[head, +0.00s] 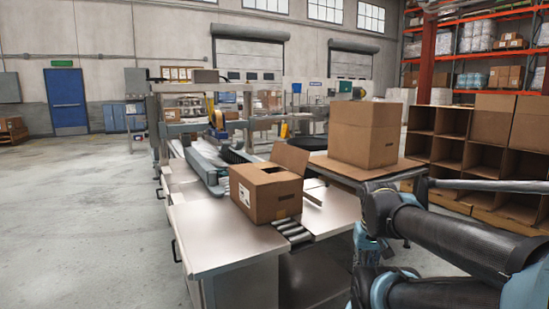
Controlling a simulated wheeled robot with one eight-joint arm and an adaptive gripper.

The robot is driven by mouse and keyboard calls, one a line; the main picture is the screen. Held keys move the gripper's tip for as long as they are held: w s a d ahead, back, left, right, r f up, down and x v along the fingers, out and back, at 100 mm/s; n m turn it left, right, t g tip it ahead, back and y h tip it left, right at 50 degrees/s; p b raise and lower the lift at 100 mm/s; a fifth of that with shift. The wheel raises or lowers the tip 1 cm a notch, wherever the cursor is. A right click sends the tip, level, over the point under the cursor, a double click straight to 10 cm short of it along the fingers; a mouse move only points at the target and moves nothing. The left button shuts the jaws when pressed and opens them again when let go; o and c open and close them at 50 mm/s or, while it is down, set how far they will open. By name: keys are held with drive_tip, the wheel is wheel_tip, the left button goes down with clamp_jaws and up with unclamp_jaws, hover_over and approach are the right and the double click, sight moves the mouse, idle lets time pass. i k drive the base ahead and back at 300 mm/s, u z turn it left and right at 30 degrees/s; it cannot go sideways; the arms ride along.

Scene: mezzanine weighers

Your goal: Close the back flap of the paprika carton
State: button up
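A brown carton (265,201), taken to be the paprika carton, sits on a short roller strip on the metal bench, with a small white label on its left side. Its lettering is too small to read. One flap (291,158) stands up at the far right of its top. A dark gap shows in the top beside the raised flap, and the nearer part of the top looks covered. My arm is at the right, apart from the carton. My gripper is not in view.
A larger brown box (364,133) stands on a raised platform (390,174) behind and right of the carton. A conveyor (209,166) runs behind it. The bench top (222,239) at the front left is clear. Brown cubby shelves (455,150) stand at the right.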

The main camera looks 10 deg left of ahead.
sight(294, 159)
drive_tip(key=u, duration=0.1)
drive_tip(key=i, duration=1)
drive_tip(key=z, duration=0.1)
